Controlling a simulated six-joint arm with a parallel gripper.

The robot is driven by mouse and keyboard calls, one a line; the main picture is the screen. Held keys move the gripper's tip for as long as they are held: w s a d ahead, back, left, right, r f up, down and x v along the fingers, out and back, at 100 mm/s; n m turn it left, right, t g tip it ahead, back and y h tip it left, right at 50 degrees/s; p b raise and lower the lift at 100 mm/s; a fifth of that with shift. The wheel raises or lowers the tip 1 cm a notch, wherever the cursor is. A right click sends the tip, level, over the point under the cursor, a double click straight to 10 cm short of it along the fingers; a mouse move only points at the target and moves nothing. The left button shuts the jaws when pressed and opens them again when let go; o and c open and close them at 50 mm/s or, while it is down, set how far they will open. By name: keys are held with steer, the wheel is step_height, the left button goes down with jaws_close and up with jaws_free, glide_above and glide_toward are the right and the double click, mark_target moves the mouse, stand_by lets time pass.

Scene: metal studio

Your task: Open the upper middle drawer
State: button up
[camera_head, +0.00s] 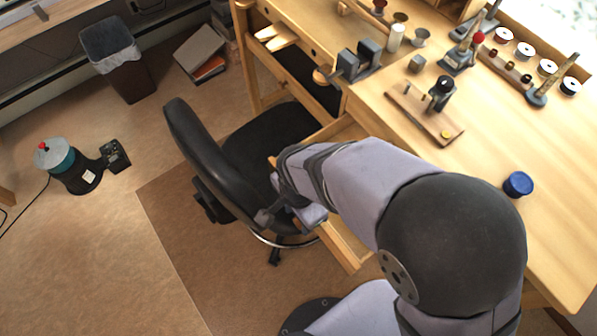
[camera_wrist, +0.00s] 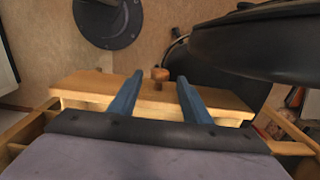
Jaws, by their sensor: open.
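The drawer (camera_head: 343,246) is light wood and stands pulled out from the desk beneath my arm; in the head view my arm hides much of it. In the wrist view its front panel (camera_wrist: 85,84) runs across the picture, with a small round wooden knob (camera_wrist: 160,74) on its far side. My gripper (camera_wrist: 159,82) is open, its two blue fingers reaching over the panel's top edge, one to each side of the knob. A gap shows between each finger and the knob. In the head view the fingertips are not clearly seen.
A black office chair (camera_head: 190,140) stands close to the drawer and my gripper; its dark back (camera_wrist: 260,38) fills the wrist view's upper right. The wooden desk (camera_head: 480,170) holds tools, spools and a blue-lidded jar (camera_head: 518,184).

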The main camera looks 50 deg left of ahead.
steer(key=shift+r, duration=2.4)
steer(key=shift+w+d+r, duration=0.1)
steer(key=shift+w+d, duration=0.05)
steer(key=shift+w, duration=0.25)
steer(key=w+d+r, duration=0.1)
steer(key=w+d, duration=0.4)
steer(key=w+d+r, duration=0.1)
steer(key=w+d, duration=0.4)
steer(key=w, duration=0.1)
steer(key=w+d+r+p, duration=0.1)
steer(key=w+d, duration=0.4)
steer(key=d, duration=0.1)
steer(key=shift+w+r, duration=0.25)
steer(key=shift+w, duration=0.05)
steer(key=d+r+p, duration=0.1)
steer(key=d, duration=2)
steer(key=shift+d+r, duration=0.15)
steer(key=shift+r, duration=0.25)
